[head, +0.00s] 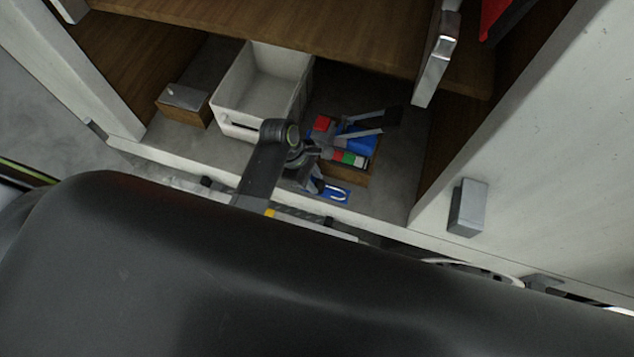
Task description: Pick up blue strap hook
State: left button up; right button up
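A small blue item with a pale, curved hook-like part (336,194), which looks like the blue strap hook, is at the front edge of the compartment floor. My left gripper (315,181) is just left of it and very close; I cannot tell whether they touch. The gripper is small and partly hidden by my own wrist, so its opening does not show clearly. More blue material (360,142) lies farther back on a wooden block, among red, green and grey parts.
A white open bin (232,98) stands left of my wrist, with a wooden block (183,103) beside it. A wooden shelf (330,38) hangs above. White walls flank the compartment. A grey latch (468,207) sits on the right wall. Bare floor (405,165) shows at right.

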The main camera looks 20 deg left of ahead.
pick_arm(q)
jog(key=c, duration=0.4)
jog(key=shift+d, duration=0.1)
pick_arm(e)
jog(key=shift+s+a+f, duration=0.15)
jog(key=shift+s+a, duration=0.05)
jog(key=shift+s, duration=0.3)
jog(key=shift+w, duration=0.1)
